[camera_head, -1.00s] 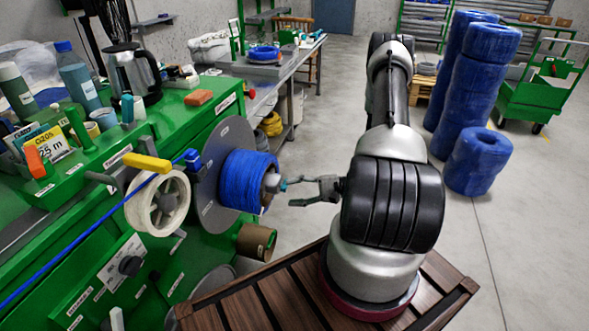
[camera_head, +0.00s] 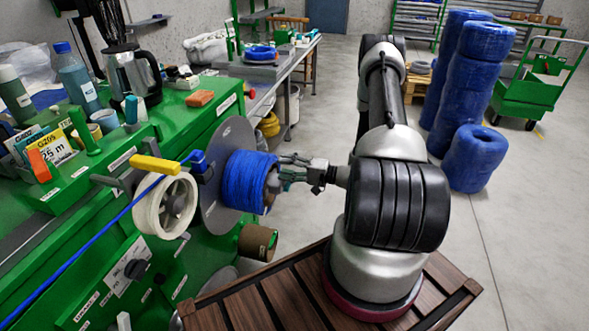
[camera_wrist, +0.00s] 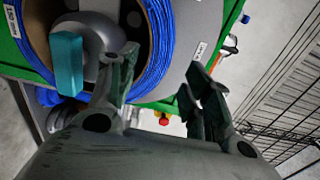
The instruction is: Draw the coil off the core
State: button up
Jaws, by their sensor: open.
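The blue cable coil (camera_head: 241,182) sits wound on its core, in front of a grey disc (camera_head: 211,165) on the green machine. The wrist view shows the coil's near face (camera_wrist: 160,45) around the brown rim of the core (camera_wrist: 38,30). A grey hub with a teal lever (camera_wrist: 68,62) is at the core's centre. My gripper (camera_head: 281,172) is open at the coil's near end. In the wrist view, one finger of my gripper (camera_wrist: 158,68) lies before the core opening and the other beyond the coil's outer edge. I cannot tell whether either touches.
A white spool (camera_head: 162,208) with a yellow lever (camera_head: 155,164) stands left of the disc, and blue cable runs past it. A brown tube (camera_head: 257,242) sticks out below the coil. Wrapped blue coils (camera_head: 470,155) stand on the floor at right.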

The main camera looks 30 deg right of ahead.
aim_at(270, 162)
jog(key=shift+x, duration=3.8)
grip_shut()
jog(key=shift+f, duration=0.1)
jog(key=shift+r, duration=0.55)
jog(key=shift+v, duration=1.15)
